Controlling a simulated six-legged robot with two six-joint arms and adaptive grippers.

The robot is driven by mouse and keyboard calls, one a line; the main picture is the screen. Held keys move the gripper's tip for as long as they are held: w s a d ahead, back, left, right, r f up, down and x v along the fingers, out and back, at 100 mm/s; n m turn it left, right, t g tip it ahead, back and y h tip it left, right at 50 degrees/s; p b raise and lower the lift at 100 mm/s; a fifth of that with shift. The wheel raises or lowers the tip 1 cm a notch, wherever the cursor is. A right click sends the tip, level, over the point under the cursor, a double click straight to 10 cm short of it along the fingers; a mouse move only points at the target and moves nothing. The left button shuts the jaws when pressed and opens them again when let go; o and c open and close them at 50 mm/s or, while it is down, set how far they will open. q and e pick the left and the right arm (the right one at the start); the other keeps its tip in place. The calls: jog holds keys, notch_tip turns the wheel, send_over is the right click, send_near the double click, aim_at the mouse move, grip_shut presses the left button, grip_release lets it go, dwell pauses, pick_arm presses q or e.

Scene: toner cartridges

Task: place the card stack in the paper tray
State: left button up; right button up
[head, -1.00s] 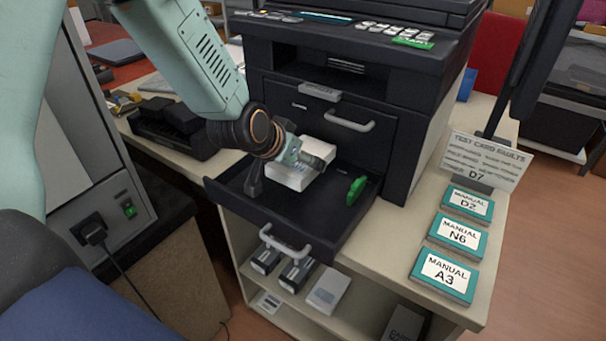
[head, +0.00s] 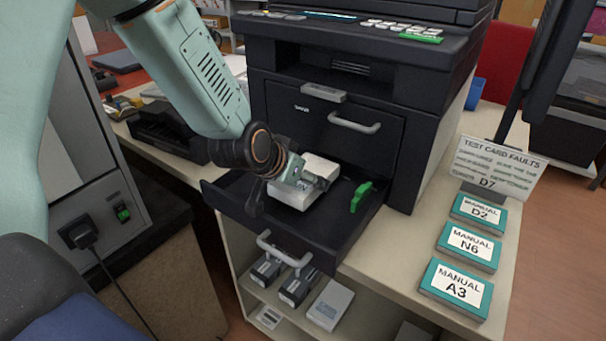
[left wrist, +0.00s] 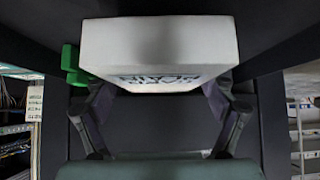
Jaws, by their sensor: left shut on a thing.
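The white card stack (head: 298,196) is at the open paper tray (head: 240,205) of the dark printer. My left gripper (head: 312,187) is shut on it from the near side. In the left wrist view the card stack (left wrist: 160,48) sits between the two fingers of my left gripper (left wrist: 160,95), with dark printed text on its face. Whether the stack touches the tray floor cannot be told. A green lever (head: 361,196) stands inside the tray, right of the stack. My right gripper is not in view.
The printer body (head: 340,115) rises behind the tray. Toner cartridges (head: 297,287) lie on the shelf below. A black device (head: 165,130) is at left.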

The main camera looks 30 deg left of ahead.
pick_arm(q)
jog(key=shift+w+f, duration=0.15)
jog(key=shift+f, duration=0.3)
jog(key=o, duration=1.5)
jog(key=shift+r, duration=0.45)
jog(key=p+v, duration=0.8)
jog(key=v, duration=0.4)
jog(key=shift+r, duration=0.2)
